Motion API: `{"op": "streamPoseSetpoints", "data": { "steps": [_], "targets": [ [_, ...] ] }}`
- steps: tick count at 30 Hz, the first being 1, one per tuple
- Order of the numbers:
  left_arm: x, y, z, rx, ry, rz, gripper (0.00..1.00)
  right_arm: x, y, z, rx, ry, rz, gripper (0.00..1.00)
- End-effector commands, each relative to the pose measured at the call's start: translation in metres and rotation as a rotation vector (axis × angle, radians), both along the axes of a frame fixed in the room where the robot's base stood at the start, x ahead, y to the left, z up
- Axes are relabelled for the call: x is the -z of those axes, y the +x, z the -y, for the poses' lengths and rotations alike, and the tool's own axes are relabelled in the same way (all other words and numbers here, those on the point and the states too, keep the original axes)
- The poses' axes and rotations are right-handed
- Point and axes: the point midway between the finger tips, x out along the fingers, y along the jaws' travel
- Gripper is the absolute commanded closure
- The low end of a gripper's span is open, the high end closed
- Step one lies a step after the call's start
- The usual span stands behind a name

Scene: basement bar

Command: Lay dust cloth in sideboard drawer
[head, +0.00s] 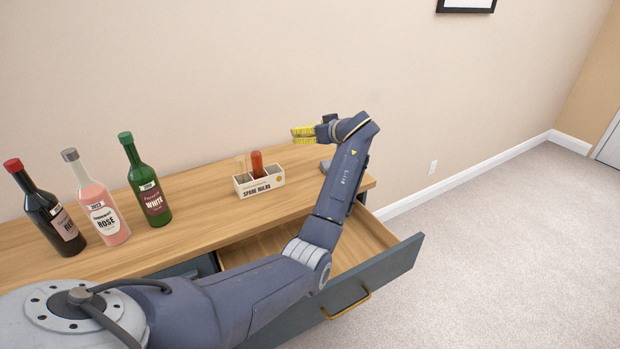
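The sideboard (195,198) has a wooden top. Its drawer (375,277) at the right is pulled open, with a wooden inside, a dark blue-grey front and a brass handle; my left arm covers part of it. My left gripper (303,134), with yellow ridged fingers, is above the back right of the sideboard top, pointing left. Its fingers are too small to tell whether they are apart. A small grey item (326,166) lies below it, partly behind my forearm; I cannot tell if it is the dust cloth. My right gripper is out of view.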

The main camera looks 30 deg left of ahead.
Motion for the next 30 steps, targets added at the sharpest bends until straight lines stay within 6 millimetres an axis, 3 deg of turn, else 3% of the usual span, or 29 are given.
{"op": "streamPoseSetpoints", "data": {
  "steps": [6, 15, 21, 30],
  "targets": [
    [0.051, -0.001, -0.001, 0.000, 0.004, -0.005, 0.47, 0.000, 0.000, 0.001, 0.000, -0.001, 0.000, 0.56],
    [0.111, -0.001, -0.001, 0.000, 0.003, -0.004, 0.47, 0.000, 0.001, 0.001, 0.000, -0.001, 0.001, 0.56],
    [0.131, 0.000, 0.000, 0.000, 0.001, 0.000, 0.47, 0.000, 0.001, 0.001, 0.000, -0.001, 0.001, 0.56],
    [0.144, 0.000, -0.001, 0.001, 0.001, -0.002, 0.47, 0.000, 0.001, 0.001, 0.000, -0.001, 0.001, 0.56]
  ]
}}
